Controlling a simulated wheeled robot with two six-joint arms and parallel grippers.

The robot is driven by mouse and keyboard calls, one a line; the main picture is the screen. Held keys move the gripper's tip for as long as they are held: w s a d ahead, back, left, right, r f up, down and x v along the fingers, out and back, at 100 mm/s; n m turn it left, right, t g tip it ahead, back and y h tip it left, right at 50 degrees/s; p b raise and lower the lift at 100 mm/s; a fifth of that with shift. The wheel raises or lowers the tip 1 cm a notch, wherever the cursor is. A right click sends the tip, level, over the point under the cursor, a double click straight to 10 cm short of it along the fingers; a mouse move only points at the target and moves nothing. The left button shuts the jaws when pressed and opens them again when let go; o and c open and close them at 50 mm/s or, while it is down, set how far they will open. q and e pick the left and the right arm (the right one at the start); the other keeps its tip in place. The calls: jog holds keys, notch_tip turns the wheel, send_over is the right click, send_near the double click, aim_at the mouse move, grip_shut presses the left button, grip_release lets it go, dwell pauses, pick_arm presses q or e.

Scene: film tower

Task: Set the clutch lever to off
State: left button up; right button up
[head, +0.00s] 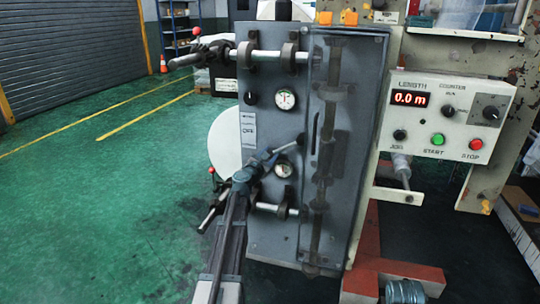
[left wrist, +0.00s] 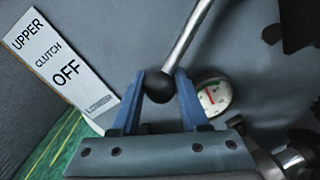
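The clutch lever is a silver rod (left wrist: 190,32) with a black ball knob (left wrist: 158,86); in the head view its rod (head: 289,146) slopes down and left from its pivot on the grey panel. My left gripper (head: 262,160) is at the knob end; in the left wrist view its blue fingers (left wrist: 158,92) press the knob from both sides. The white label plate (head: 248,130) reads UPPER, CLUTCH, OFF, LOWER; it also shows in the left wrist view (left wrist: 52,58). The knob is beside the plate's LOWER end, below OFF. My right gripper is not in view.
Round gauges sit above (head: 285,99) and below (head: 283,168) the lever. Clamp shafts with red-tipped handles project left at the top (head: 190,55) and bottom (head: 214,200). A control box (head: 446,113) stands right. Green floor (head: 100,200) at left is open.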

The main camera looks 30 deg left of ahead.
pick_arm(q)
grip_shut()
dwell(0.9)
